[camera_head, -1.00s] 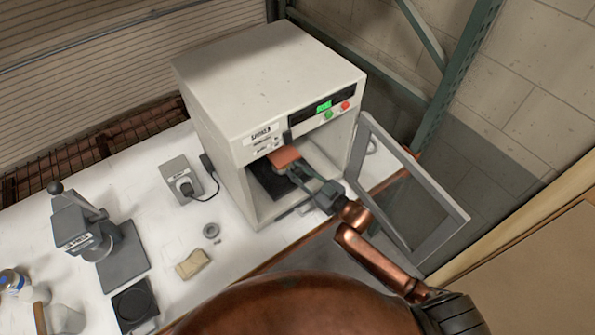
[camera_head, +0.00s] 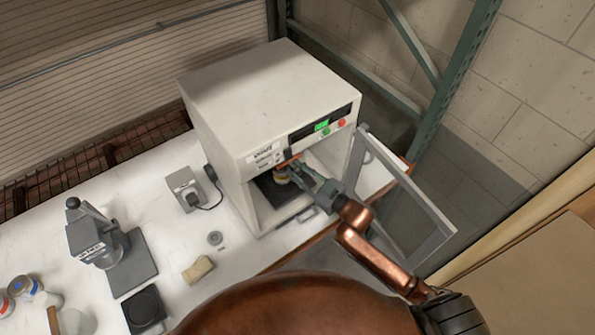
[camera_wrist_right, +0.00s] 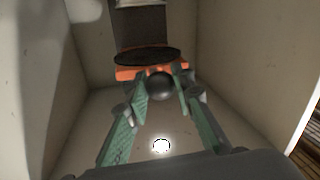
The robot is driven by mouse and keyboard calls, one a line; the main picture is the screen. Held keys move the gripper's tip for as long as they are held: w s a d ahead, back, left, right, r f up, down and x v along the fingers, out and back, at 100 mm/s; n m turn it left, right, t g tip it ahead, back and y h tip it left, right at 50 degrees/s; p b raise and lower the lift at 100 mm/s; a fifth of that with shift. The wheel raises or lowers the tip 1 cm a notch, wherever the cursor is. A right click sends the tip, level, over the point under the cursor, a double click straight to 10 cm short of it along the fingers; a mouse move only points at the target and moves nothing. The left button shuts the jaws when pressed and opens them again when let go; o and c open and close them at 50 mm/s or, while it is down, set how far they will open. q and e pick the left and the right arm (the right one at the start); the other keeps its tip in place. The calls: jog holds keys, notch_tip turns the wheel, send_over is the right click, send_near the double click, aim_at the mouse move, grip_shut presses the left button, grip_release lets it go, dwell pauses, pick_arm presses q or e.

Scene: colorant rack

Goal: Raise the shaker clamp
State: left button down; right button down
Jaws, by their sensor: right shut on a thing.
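The shaker (camera_head: 235,100) is a white box machine with its front door open to the right. Inside it the orange shaker clamp (camera_head: 289,161) shows only as a thin strip below the upper front edge. In the right wrist view the clamp (camera_wrist_right: 127,74) is an orange plate with a dark round pad and a black ball knob (camera_wrist_right: 160,86). My right gripper (camera_head: 291,172) reaches in through the open front. Its green fingers are shut on the knob, one at each side, also in the right wrist view (camera_wrist_right: 164,92). My left gripper is out of view.
The open glazed door (camera_head: 405,205) stands right of my right arm. A small grey switch box (camera_head: 185,188), a sponge (camera_head: 198,269), a grey ring (camera_head: 215,238) and a lever press (camera_head: 95,240) are on the white bench. A dark platform (camera_head: 272,195) lies inside the shaker.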

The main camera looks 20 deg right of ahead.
jog(key=shift+w+r, duration=0.1)
jog(key=shift+r, duration=0.5)
jog(key=c, duration=1.9)
grip_release()
jog(key=shift+c, duration=0.2)
jog(key=shift+o, duration=1.4)
jog(key=shift+f, duration=0.35)
jog(key=v, duration=1.2)
jog(key=shift+f, duration=0.1)
